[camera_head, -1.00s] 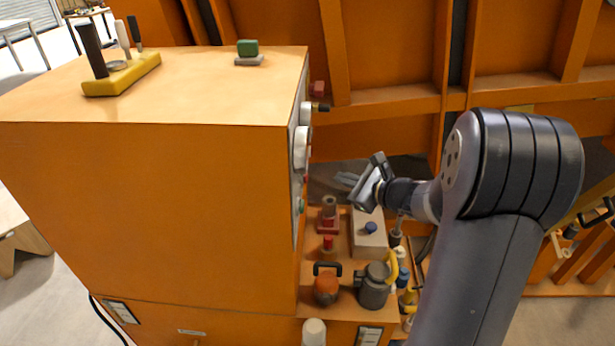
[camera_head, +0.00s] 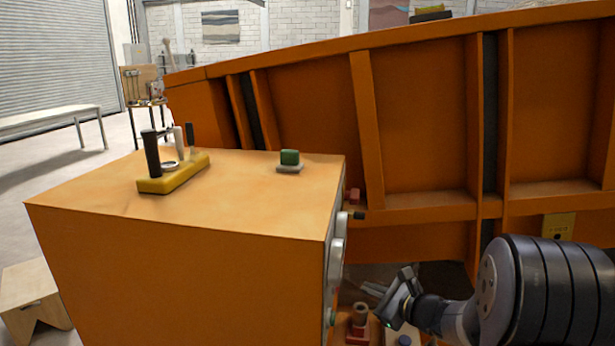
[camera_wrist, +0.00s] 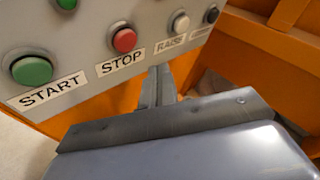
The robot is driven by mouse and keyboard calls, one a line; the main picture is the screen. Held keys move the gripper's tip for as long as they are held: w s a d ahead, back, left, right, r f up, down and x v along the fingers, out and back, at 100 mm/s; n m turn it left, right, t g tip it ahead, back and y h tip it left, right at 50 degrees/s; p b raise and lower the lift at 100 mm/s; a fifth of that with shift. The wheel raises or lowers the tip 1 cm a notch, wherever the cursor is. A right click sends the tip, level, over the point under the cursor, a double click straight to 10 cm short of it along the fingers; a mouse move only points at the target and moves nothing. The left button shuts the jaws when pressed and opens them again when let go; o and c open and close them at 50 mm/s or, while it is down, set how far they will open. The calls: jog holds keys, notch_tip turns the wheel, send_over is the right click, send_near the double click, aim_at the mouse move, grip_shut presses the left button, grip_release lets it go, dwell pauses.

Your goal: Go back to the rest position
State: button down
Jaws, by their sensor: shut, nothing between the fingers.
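My gripper (camera_head: 374,291) is at the lower right of the head view, beside the right side of the orange cabinet (camera_head: 190,265). Its fingers point left toward the cabinet's control panel (camera_head: 337,250). In the wrist view my gripper (camera_wrist: 158,82) is shut and empty, its fingers together in front of the panel. There the panel shows a green START button (camera_wrist: 32,70), a red STOP button (camera_wrist: 124,40) and a white RAISE button (camera_wrist: 180,22). I cannot tell whether the fingers touch the panel.
On the cabinet top are a yellow block with handles (camera_head: 172,176) and a green button block (camera_head: 290,160). The large orange tilted bed frame (camera_head: 425,120) fills the back right. Small parts, including a red piece (camera_head: 358,328), sit below my gripper. Open floor (camera_head: 60,190) lies at the left.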

jog(key=d, duration=0.2)
jog(key=s+d, duration=0.1)
jog(key=d, duration=0.2)
jog(key=shift+d+p, duration=0.1)
jog(key=shift+p, duration=0.2)
jog(key=a+b, duration=0.2)
jog(key=a, duration=0.1)
jog(key=w+a+b, duration=0.1)
jog(key=a, duration=0.1)
jog(key=shift+a+f, duration=0.15)
jog(key=shift+a, duration=0.05)
